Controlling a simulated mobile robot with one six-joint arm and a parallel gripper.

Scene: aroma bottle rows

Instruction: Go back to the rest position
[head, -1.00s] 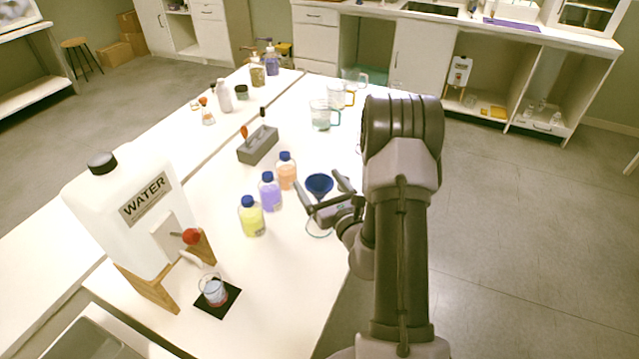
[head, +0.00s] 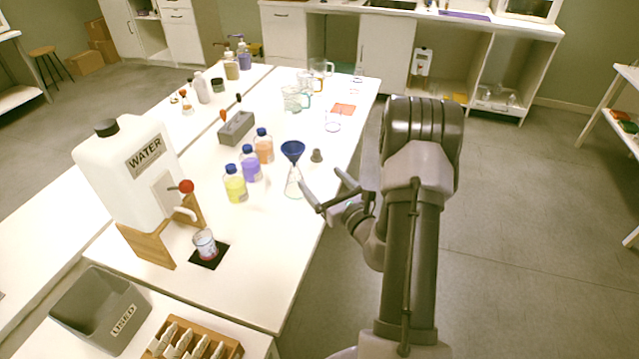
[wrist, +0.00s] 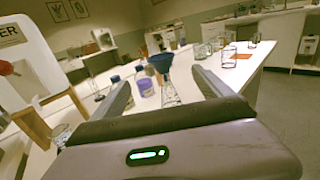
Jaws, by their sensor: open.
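My gripper (head: 332,192) is open and empty in the head view, beyond the right edge of the white table (head: 270,262). Its fingers point left toward a clear flask (head: 294,184) with a blue funnel (head: 292,150) in its mouth. In the wrist view the blue funnel (wrist: 160,63) and the flask (wrist: 170,92) show between the two spread fingers, apart from them. My arm is folded at the right of the head view.
Yellow (head: 235,184), purple (head: 251,164) and orange (head: 264,147) bottles stand left of the flask. A water tank (head: 120,180) and a beaker (head: 205,244) on a black pad stand nearer. A grey USED bin (head: 100,308) is front left. The floor at right is clear.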

